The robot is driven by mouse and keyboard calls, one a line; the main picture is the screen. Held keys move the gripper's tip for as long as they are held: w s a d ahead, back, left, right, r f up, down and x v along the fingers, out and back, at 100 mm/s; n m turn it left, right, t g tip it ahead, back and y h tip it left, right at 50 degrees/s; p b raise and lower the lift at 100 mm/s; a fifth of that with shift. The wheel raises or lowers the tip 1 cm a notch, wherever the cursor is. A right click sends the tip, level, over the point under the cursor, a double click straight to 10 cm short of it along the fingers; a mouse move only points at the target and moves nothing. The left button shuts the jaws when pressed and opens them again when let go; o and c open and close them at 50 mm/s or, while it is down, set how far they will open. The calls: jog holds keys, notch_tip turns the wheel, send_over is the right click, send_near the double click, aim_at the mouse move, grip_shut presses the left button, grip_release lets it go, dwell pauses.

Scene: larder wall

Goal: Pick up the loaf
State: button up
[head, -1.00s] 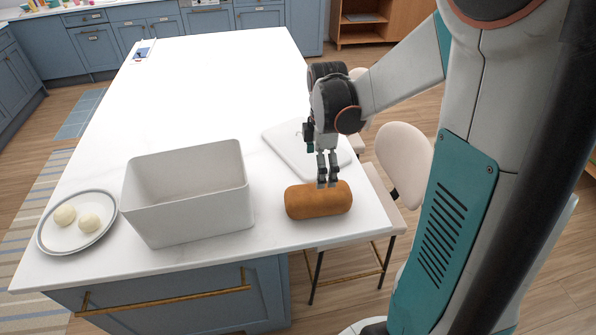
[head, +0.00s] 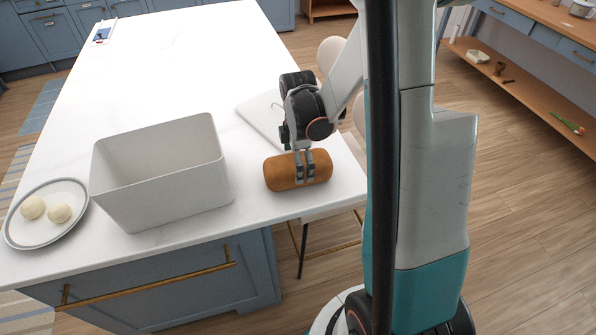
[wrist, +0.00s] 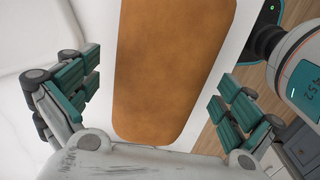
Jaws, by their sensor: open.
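The loaf (head: 283,174) is a brown, rounded block lying on the white worktop near its front right corner. It also shows large in the wrist view (wrist: 172,70), running lengthwise between the fingers. My gripper (head: 305,168) is over the loaf in the head view, with its fingers in front of the loaf's right half. In the wrist view my gripper (wrist: 160,92) is open, with a finger on each side of the loaf and a visible gap on both sides. Whether the fingertips reach below the loaf's top is hard to tell.
A light grey open bin (head: 165,205) stands left of the loaf. A plate (head: 22,236) with two pale round items is at the far left. A white board (head: 258,122) lies behind my gripper. A stool is beyond the right edge.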

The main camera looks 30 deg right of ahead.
notch_tip(320, 180, down, 2)
jog(key=shift+f, duration=0.15)
jog(key=c, duration=1.4)
notch_tip(320, 180, up, 20)
jog(key=p, duration=0.4)
jog(key=shift+p, duration=0.35)
